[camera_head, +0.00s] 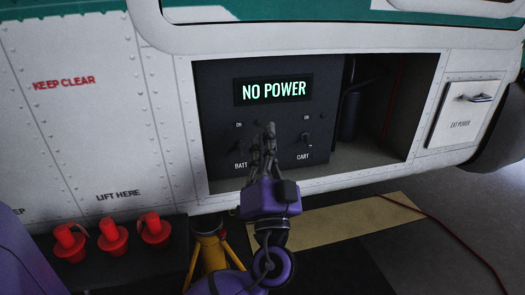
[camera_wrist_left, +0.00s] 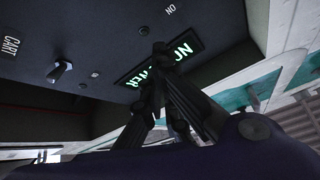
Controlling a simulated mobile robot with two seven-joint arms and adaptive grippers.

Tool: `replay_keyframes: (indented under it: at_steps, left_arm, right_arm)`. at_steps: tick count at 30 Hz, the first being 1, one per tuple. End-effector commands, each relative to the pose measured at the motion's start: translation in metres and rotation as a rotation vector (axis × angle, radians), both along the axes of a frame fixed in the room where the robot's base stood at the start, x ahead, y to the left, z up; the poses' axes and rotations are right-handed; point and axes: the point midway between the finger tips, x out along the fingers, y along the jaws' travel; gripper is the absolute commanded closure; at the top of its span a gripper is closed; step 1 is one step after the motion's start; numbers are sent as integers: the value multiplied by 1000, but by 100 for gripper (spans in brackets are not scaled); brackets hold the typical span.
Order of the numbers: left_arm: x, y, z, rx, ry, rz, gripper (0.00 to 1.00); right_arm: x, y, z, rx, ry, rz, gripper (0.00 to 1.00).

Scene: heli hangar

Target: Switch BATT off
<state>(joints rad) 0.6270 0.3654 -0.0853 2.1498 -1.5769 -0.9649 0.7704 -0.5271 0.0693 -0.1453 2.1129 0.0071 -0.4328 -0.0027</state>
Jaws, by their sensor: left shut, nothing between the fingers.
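The dark control panel (camera_head: 222,95) sits in an open bay and has a lit display reading NO POWER (camera_head: 273,89). The BATT label (camera_head: 241,166) is at lower left of the panel, with an ON mark above it. The BATT switch is not clear beside my gripper, so I cannot tell its position. The CART switch (camera_head: 307,139) is to the right; a switch also shows by the CART label in the left wrist view (camera_wrist_left: 60,71). My left gripper (camera_head: 269,127) is shut and empty, in front of the panel between the two labels; its fingertips show in the wrist view (camera_wrist_left: 160,48).
The bay's open right part holds a dark cylinder (camera_head: 350,115). An EXT POWER door (camera_head: 460,115) is further right. Several red plugs (camera_head: 112,236) are at lower left, beside a yellow stand (camera_head: 210,252). A red cable lies on the floor at right.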

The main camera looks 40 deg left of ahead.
Motion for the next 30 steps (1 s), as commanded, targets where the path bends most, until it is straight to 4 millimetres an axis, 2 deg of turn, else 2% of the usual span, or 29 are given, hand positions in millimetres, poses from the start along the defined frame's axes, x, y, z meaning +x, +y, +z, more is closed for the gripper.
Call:
replay_keyframes:
  at_steps: [1, 6, 12, 19, 30]
  left_arm:
    - [-7, -6, -15, -2, 7, 0, 100]
    - [-30, -22, -46, -1, 7, 0, 100]
    - [-48, -35, -67, 0, 3, 0, 100]
    - [-55, -41, -74, 0, 0, 0, 100]
    - [-55, -41, -74, 0, 0, 0, 100]
  right_arm:
    - [-6, -2, -7, -3, 13, -2, 60]
    - [-14, -5, -22, -9, 35, 2, 60]
    - [2, 2, -26, 3, 11, 8, 60]
    - [13, 3, -24, 3, -11, 15, 60]
    - [4, -2, -26, -4, 6, 16, 60]
